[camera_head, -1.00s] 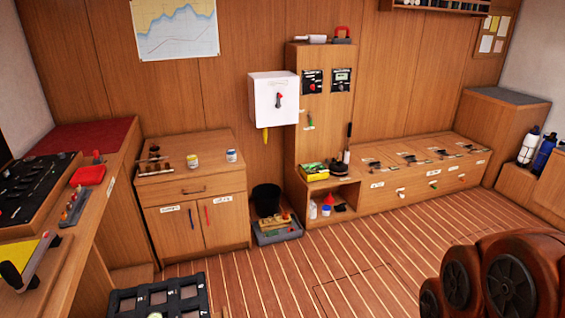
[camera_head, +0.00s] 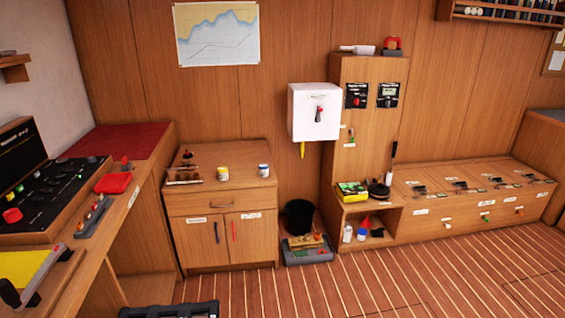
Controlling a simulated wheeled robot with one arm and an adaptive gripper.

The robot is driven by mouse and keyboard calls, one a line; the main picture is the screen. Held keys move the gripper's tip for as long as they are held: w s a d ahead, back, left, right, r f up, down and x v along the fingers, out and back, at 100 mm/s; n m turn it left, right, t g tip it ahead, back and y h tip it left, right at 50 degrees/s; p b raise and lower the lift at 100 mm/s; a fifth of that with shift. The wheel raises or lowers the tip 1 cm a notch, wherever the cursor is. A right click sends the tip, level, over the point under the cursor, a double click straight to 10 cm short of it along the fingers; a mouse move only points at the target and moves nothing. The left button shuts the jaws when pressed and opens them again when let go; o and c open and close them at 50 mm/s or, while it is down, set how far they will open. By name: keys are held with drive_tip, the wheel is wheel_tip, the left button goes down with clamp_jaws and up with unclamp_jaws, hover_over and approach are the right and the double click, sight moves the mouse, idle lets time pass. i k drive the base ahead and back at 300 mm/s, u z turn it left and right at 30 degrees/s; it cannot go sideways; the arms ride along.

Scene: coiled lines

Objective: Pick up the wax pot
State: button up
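Two small white jars stand on top of the wooden cabinet (camera_head: 255,184). One is a jar with a yellow label (camera_head: 223,174), the other a jar with a blue label (camera_head: 263,171). Either could be the wax pot; the labels are too small to read. Both stand upright and apart from each other, to the right of a small wooden rack with brown items (camera_head: 184,174). My gripper is not in view.
A bench with a dark control panel (camera_head: 50,190) and a red tray (camera_head: 114,183) runs along the left. A black bucket (camera_head: 298,215) and a grey tray (camera_head: 310,256) are right of the cabinet. The striped floor (camera_head: 400,285) in front is mostly clear; a black case (camera_head: 165,311) is at the bottom edge.

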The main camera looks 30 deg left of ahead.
sight(263, 167)
drive_tip(key=u, duration=0.2)
drive_tip(key=i, duration=2)
drive_tip(key=u, duration=1.55)
drive_tip(key=i, duration=0.9)
drive_tip(key=u, duration=1.1)
drive_tip(key=i, duration=0.2)
drive_tip(key=u, duration=0.15)
